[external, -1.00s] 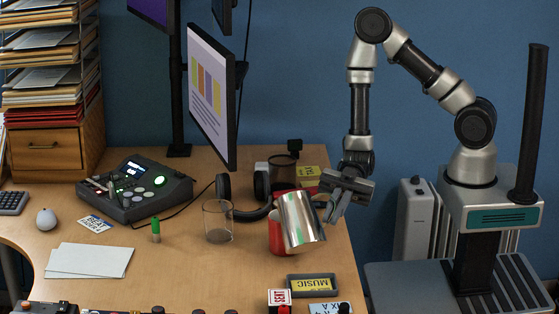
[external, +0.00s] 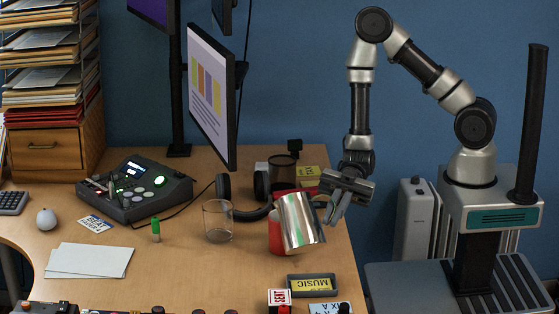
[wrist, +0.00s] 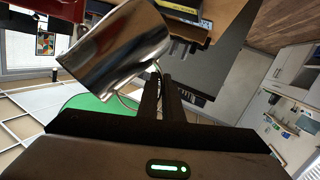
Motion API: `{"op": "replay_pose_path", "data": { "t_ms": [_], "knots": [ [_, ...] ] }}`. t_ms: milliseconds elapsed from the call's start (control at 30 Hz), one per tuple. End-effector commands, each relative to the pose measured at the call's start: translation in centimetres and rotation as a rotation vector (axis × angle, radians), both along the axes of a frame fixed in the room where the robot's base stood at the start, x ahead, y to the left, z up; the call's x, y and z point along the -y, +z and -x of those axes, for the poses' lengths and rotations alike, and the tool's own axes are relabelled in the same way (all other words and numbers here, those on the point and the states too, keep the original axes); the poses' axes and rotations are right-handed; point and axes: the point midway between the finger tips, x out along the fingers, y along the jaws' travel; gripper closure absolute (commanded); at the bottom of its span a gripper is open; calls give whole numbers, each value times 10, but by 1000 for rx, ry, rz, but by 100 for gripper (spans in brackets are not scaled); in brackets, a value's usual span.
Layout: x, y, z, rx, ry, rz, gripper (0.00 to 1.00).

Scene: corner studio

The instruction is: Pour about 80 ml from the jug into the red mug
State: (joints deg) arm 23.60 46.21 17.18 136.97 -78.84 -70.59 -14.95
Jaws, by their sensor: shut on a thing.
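The shiny metal jug (external: 301,220) is held tilted in front of the red mug near the desk's right edge. My gripper (external: 333,213) is shut on the jug's handle at its right side. The jug also fills the upper left of the wrist view (wrist: 118,45), with my gripper's fingers (wrist: 162,85) at its handle. The red mug (external: 275,236) stands on the desk, partly hidden behind the jug. The mug's inside, any liquid and any stream are hidden from view.
A clear glass (external: 217,222) stands left of the mug, with headphones (external: 243,212) behind. A dark cup (external: 282,176) and yellow boxes (external: 308,178) are at the back. A dark tray labelled MUSIC (external: 312,285) lies in front. The desk (external: 180,265) is clear at centre left.

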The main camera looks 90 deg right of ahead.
Motion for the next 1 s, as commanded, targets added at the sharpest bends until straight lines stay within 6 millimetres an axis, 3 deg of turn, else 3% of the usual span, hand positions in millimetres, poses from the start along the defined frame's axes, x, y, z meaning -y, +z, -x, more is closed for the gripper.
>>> {"op": "replay_pose_path", "data": {
  "t_ms": [800, 1000],
  "knots": [
    [0, 1, 0, 3, 1, 0, 100],
    [-4, -7, 1, 26, 0, 67, 100]
  ]
}}
